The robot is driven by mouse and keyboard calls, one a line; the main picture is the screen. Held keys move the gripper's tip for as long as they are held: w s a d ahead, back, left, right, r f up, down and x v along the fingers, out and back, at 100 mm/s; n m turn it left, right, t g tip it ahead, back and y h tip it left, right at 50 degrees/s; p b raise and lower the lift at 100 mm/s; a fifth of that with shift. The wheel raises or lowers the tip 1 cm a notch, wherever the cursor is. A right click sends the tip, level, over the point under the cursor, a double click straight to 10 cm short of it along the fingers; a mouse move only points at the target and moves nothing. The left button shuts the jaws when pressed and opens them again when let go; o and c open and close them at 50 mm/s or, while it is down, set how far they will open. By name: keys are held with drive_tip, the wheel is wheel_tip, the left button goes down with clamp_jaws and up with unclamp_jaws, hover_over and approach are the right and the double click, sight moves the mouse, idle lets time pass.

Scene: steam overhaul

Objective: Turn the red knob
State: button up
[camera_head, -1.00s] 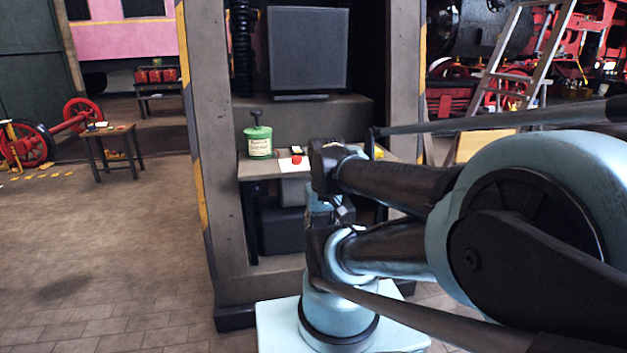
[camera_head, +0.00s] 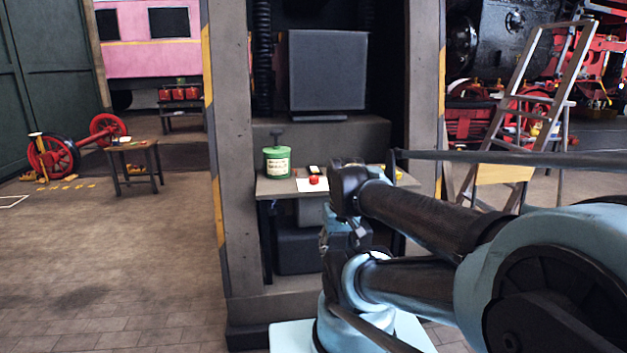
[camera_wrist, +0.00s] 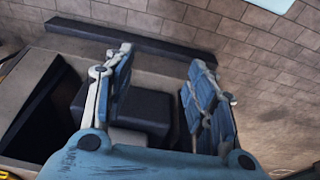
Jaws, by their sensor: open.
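The red knob (camera_head: 314,180) is small and sits on a white plate on the grey worktable (camera_head: 282,189) in the head view. My arm reaches in from the right, and its wrist is just right of the knob. My gripper (camera_wrist: 160,85) shows in the wrist view with its two blue fingers apart and nothing between them. It points down past the table towards a dark box and the floor. In the head view my gripper (camera_head: 345,240) hangs below the table's height and is partly hidden by my arm. The knob does not show in the wrist view.
A green can (camera_head: 277,162) stands left of the knob. A dark monitor (camera_head: 327,70) stands on a ledge behind. A grey pillar (camera_head: 235,200) borders the table on the left. A dark box (camera_head: 298,250) sits below the table. The floor at left is open.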

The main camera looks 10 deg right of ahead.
drive_tip(key=w+r+m, duration=0.2)
drive_tip(key=w+r, duration=0.5)
drive_tip(key=r, duration=0.2)
wheel_tip(320, 180, up, 16)
drive_tip(key=m+g, duration=0.2)
drive_tip(key=m, duration=0.6)
hover_over(314, 177)
wheel_tip(314, 177, down, 18)
drive_tip(key=shift+w+r, duration=0.1)
drive_tip(key=shift+r, duration=0.05)
drive_tip(key=c, duration=1.1)
